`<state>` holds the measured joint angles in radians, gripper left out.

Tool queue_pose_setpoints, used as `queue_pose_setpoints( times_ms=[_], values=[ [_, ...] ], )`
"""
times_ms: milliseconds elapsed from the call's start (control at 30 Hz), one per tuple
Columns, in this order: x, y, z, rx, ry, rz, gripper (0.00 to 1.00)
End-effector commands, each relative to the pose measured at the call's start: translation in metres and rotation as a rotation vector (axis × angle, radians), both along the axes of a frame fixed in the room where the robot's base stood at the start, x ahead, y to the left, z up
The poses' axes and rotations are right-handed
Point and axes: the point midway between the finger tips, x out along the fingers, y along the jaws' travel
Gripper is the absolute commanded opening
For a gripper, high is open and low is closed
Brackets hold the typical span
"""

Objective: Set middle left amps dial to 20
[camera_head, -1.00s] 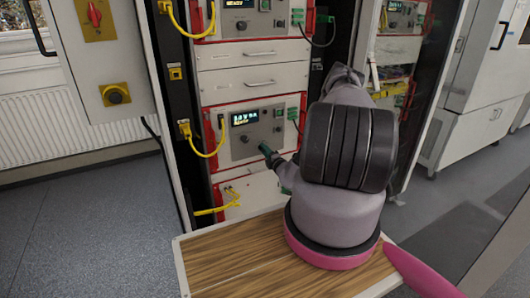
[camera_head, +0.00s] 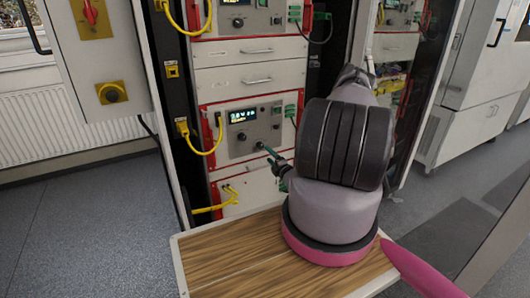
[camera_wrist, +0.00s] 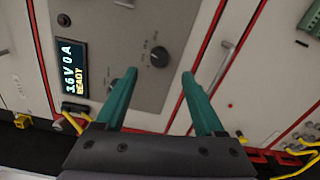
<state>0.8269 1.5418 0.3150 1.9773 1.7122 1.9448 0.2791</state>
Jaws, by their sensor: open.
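The middle-left cycler unit (camera_head: 240,130) has a grey panel with a lit display (camera_head: 243,115). In the wrist view the display (camera_wrist: 72,75) appears turned sideways and seems to read 36 V, 0 A, READY. A black round dial (camera_wrist: 159,56) on that panel lies just beyond and between my fingertips. A second dial (camera_wrist: 112,84) sits nearer the display, beside my left finger. The dial labels are too small to read. My gripper (camera_wrist: 160,73) is open and empty, with its green fingers apart. In the head view my gripper (camera_head: 269,154) is at the panel's lower right.
Yellow cables (camera_head: 207,150) loop at the unit's left side. Green connectors (camera_head: 290,110) are at its right edge. A similar unit (camera_head: 238,20) is above, past a blank drawer (camera_head: 248,76). Another rack (camera_head: 400,50) stands to the right.

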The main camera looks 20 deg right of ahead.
Motion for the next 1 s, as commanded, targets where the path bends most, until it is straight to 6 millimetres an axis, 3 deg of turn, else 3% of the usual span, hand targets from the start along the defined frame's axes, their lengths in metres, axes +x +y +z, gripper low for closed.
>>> queue_pose_setpoints(
  times_ms=[100,333,833,933,1000],
  values=[
    [-0.021,-0.001,0.000,0.001,0.002,-0.002,0.71],
    [-0.038,-0.002,0.000,0.000,0.000,-0.001,0.71],
    [-0.037,-0.001,0.001,-0.003,-0.002,0.002,0.71],
    [-0.031,0.003,0.014,-0.029,-0.020,0.040,0.71],
    [-0.023,0.011,0.036,-0.076,-0.051,0.105,0.71]
  ],
)
